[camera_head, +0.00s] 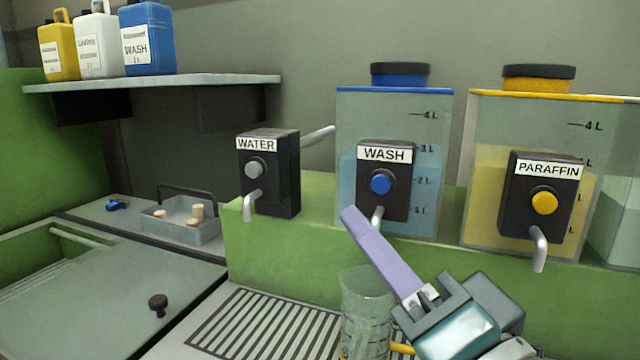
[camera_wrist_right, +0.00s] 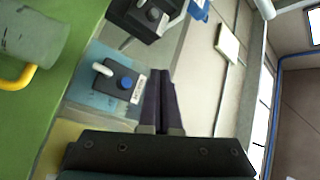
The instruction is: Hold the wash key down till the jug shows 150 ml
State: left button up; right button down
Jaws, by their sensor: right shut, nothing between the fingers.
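The wash key is a round blue button (camera_head: 380,184) on the dark WASH box (camera_head: 398,207), in front of a tank of blue liquid (camera_head: 347,180). It also shows in the right wrist view (camera_wrist_right: 124,82). A clear jug (camera_head: 364,300) with a yellow handle stands on the slatted drain below the WASH spout. Its marks and any liquid level are too unclear to read. My right gripper (camera_head: 350,213) is shut and empty, its purple fingertips below and left of the blue key, apart from it in the picture. My left gripper is out of view.
The WATER box (camera_head: 284,176) with a grey key is to the left. The PARAFFIN box (camera_head: 520,212) with a yellow key is to the right. A tray (camera_head: 186,232) of corks and a sink lie at left. Bottles stand on a shelf (camera_head: 200,80).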

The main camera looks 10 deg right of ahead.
aim_at(381, 184)
jog(key=shift+w+d+b, duration=0.4)
jog(key=shift+w+d, duration=0.4)
jog(key=shift+w, duration=0.4)
jog(key=shift+w+d+b, duration=0.4)
jog(key=shift+w+d, duration=0.4)
jog(key=shift+w, duration=0.4)
jog(key=shift+w+d+b, duration=0.4)
jog(key=shift+w+d, duration=0.4)
jog(key=shift+w, duration=0.4)
jog(key=shift+w+d, duration=0.25)
jog(key=shift+w, duration=0.05)
jog(key=shift+w+d, duration=0.1)
jog(key=shift+w, duration=0.1)
jog(key=shift+w+d+b, duration=0.15)
jog(key=shift+w+b, duration=0.05)
jog(key=shift+b, duration=0.1)
